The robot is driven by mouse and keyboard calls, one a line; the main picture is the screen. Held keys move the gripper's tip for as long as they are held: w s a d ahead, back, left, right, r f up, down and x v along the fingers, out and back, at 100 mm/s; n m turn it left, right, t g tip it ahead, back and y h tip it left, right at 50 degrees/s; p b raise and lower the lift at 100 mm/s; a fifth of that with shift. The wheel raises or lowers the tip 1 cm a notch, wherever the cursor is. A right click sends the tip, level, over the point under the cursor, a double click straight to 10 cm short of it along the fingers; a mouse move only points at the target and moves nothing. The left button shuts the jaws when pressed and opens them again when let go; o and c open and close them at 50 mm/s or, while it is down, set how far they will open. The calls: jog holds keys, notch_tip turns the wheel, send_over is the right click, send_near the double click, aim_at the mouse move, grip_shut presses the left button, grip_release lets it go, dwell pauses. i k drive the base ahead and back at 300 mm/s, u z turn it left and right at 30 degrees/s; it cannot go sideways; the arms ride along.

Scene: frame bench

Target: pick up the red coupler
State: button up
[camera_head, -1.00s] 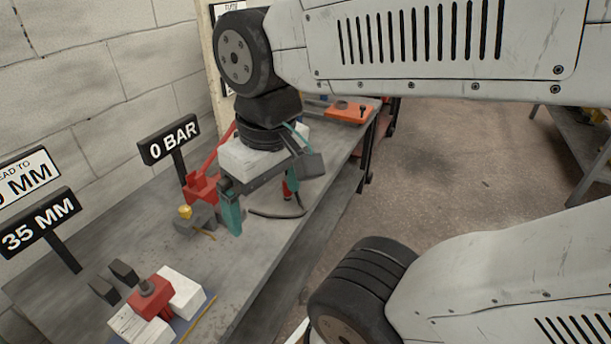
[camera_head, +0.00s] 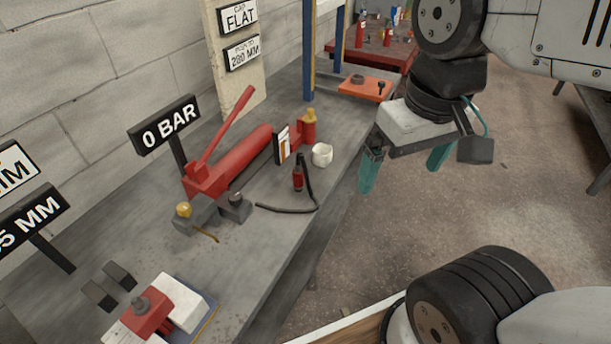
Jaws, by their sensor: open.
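The red coupler (camera_head: 297,178) is a small red and black cylinder on the grey bench, at the end of a black hose (camera_head: 300,206) that curls on the bench top. It stands upright or nearly so. My gripper (camera_head: 404,176) has two teal fingers spread wide apart. It is empty and hangs to the right of the coupler, past the bench's front edge, over the floor in the picture. Nothing hides the coupler.
A red hand pump (camera_head: 238,158) lies behind the coupler, with a white cup (camera_head: 322,155) to the coupler's right. A brass-topped block (camera_head: 190,218) and a red-and-white fixture (camera_head: 150,315) are at left. Blue posts (camera_head: 309,55) stand behind. The bench front is mostly clear.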

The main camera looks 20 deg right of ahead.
aim_at(298, 174)
jog(key=u, duration=1.9)
jog(key=k, duration=1.1)
jog(key=z, duration=0.7)
jog(key=i, duration=1.3)
